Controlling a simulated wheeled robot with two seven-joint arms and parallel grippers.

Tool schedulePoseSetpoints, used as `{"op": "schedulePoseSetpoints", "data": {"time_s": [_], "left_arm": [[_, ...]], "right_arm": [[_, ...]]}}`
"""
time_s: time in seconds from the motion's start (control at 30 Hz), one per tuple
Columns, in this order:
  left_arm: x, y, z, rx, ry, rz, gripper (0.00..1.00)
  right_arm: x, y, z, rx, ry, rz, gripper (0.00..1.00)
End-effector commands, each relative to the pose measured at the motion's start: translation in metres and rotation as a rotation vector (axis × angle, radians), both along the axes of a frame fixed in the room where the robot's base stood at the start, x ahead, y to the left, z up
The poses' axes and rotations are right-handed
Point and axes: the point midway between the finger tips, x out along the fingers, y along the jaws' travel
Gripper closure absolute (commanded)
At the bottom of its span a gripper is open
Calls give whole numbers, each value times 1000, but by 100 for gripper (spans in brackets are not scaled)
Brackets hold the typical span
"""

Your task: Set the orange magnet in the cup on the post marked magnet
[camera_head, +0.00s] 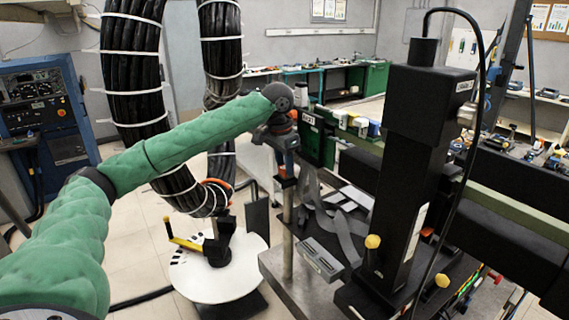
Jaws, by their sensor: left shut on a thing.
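My left arm in a green sleeve reaches in from the left to the middle of the head view. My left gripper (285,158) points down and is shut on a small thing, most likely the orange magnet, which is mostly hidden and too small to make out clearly. Just below it stands a slim metal post (288,235) with a dark cup-like top (287,184). The gripper is above this top, close to it; I cannot tell whether they touch. No marking on the post can be read. My right gripper is out of view.
The post stands on a metal plate (300,287) with a grey labelled box (321,260) beside it. A tall black column (407,165) with yellow knobs stands to the right. A dark green panel (318,140) is just behind the gripper. Thick black coils (135,75) hang at the left.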

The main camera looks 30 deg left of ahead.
Motion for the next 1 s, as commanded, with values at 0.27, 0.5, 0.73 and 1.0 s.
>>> {"op": "schedulePoseSetpoints", "data": {"time_s": [0.27, 0.5, 0.73, 1.0], "left_arm": [[0, 0, -14, 1, -1, 0, 96], [0, 0, -16, 1, -1, 0, 96], [0, 0, -16, 1, -1, 0, 46], [0, 0, -13, 0, -2, 0, 46]], "right_arm": [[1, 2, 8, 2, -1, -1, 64], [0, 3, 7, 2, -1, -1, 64], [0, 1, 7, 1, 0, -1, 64], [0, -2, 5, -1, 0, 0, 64]]}}
